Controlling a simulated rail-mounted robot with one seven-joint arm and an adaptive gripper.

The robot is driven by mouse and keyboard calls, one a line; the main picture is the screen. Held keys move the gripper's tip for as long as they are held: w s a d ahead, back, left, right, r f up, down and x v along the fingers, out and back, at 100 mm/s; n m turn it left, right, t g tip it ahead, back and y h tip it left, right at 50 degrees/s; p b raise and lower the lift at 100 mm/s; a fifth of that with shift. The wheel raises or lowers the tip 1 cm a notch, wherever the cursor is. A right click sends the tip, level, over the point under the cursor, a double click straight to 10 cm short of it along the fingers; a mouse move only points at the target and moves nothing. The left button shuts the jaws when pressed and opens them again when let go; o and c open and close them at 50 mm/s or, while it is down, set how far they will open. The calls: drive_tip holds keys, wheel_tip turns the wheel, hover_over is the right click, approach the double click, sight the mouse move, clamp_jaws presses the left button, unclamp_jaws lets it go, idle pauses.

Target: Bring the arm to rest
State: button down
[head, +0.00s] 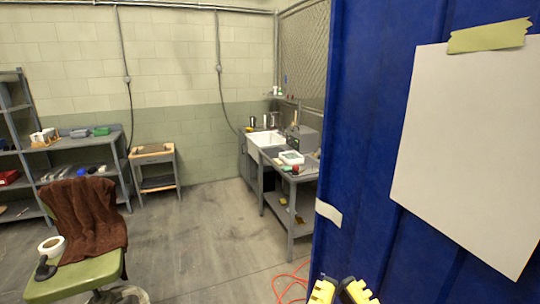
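Two yellow-and-black pieces (340,291) poke up at the bottom edge, right of centre.
A blue panel (375,150) with a taped white sheet (465,150) fills the right, close by. A green chair (75,275) with a brown towel (85,218) stands at lower left. A grey workbench (277,180) stands mid-right and shelving at left. Floor (195,245) between is clear; an orange cable (290,283) lies beside the panel.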

wheel_tip(320, 180, up, 21)
drive_tip(key=p, duration=1.8)
drive_tip(key=shift+r, duration=0.2)
wheel_tip(320, 180, down, 17)
drive_tip(key=b, duration=1.6)
drive_tip(key=shift+b, duration=0.35)
drive_tip(key=shift+f, duration=0.1)
